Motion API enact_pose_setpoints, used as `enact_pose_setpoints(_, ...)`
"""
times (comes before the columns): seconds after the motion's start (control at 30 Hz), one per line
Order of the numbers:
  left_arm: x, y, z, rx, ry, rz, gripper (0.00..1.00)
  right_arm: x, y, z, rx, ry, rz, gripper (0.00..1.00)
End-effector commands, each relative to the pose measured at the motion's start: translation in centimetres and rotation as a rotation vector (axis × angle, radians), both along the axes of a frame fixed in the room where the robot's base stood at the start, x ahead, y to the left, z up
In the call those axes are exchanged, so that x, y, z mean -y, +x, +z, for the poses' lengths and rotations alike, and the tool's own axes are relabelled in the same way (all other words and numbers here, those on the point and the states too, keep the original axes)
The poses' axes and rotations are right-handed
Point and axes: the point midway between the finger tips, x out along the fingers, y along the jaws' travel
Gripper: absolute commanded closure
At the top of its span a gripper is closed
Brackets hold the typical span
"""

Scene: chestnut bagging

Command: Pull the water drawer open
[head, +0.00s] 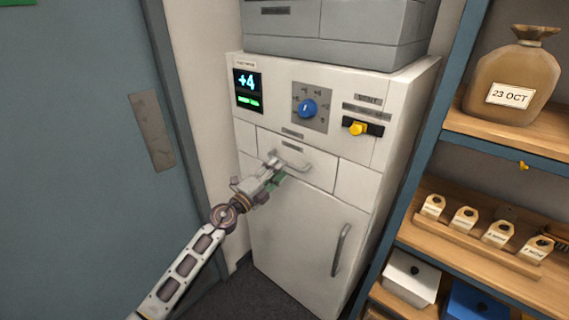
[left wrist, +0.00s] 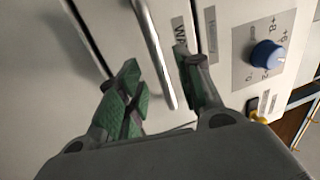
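The water drawer (head: 321,173) is a white panel in the middle of the white machine's front. It looks shut, flush with the panels around it. Its pale bar handle (head: 298,166) runs across its front, and the handle also crosses the left wrist view (left wrist: 154,48). My left gripper (head: 274,169) is at the left part of the handle. In the left wrist view its two green-padded fingers (left wrist: 160,75) stand apart with the bar between them in the picture. I cannot tell whether either finger touches the bar. My right gripper is not in view.
Above the drawer are a lit display (head: 247,91), a blue knob (head: 308,108) and a yellow switch (head: 357,129). A lower door with a grey handle (head: 341,250) is below. Shelves (head: 490,139) with a sack (head: 512,83) stand right, a blue-grey door (head: 80,140) left.

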Motion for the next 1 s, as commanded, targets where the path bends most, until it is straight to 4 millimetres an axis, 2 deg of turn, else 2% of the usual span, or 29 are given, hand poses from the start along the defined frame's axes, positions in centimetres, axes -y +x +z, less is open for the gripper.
enact_pose_setpoints(0.43, 2.3, 3.1, 0.7, 0.000, 0.000, -0.001, 0.65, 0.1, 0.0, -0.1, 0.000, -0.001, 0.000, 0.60)
enact_pose_setpoints(0.7, 2.7, 3.5, 0.8, -0.001, 0.000, -0.001, 0.65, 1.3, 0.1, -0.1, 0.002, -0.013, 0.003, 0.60)
enact_pose_setpoints(0.9, 2.6, 3.5, 0.8, -0.001, 0.001, -0.001, 0.65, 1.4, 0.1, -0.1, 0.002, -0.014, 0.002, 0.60)
enact_pose_setpoints(1.0, 2.6, 3.5, 0.8, -0.001, 0.001, -0.001, 0.76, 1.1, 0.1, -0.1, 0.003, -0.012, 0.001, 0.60)
